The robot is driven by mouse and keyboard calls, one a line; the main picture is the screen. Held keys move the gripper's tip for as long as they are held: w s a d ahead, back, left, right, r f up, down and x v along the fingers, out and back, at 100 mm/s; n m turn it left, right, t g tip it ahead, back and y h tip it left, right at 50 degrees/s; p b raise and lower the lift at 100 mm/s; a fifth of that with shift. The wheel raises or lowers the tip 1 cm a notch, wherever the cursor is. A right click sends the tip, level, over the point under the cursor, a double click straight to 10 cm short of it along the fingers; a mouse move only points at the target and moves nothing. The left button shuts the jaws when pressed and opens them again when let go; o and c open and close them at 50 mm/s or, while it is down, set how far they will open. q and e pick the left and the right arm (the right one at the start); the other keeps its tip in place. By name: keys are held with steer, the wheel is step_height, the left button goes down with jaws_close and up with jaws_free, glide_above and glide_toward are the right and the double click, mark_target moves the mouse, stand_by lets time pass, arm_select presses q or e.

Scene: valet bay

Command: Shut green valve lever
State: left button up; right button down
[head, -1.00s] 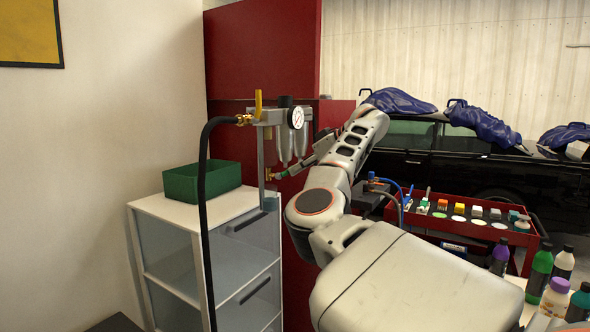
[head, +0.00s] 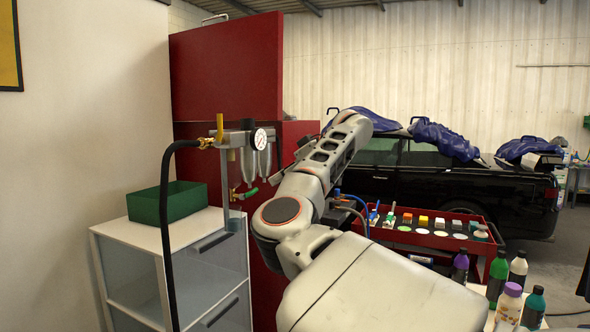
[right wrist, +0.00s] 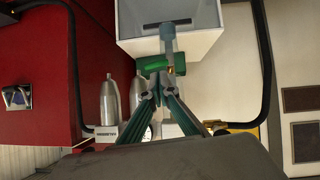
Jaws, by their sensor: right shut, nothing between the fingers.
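The green valve lever (head: 248,193) sticks out to the right from a brass valve (head: 234,195) under the air filter unit. It points roughly sideways, tilted slightly up towards its free end. My right gripper (head: 275,179) is just right of the lever, partly hidden by my own arm. In the right wrist view my right gripper (right wrist: 158,92) is shut and empty, its fingertips close to a green piece (right wrist: 153,64) beside brass that looks like the lever. I cannot tell whether they touch. My left gripper is not in view.
The filter unit carries a gauge (head: 259,138), clear bowls and a yellow handle (head: 219,127). A black hose (head: 166,230) hangs in front. A green bin (head: 168,203) stands on the white drawer cabinet (head: 135,236). A red cart (head: 475,243) holds supplies at right.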

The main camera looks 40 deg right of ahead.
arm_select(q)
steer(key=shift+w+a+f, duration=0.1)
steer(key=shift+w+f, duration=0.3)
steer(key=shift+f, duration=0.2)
arm_select(e)
steer(key=v, duration=0.5)
steer(key=shift+s+r, duration=0.1)
steer(key=shift+s, duration=0.05)
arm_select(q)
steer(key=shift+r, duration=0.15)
arm_select(e)
steer(key=shift+s, duration=0.1)
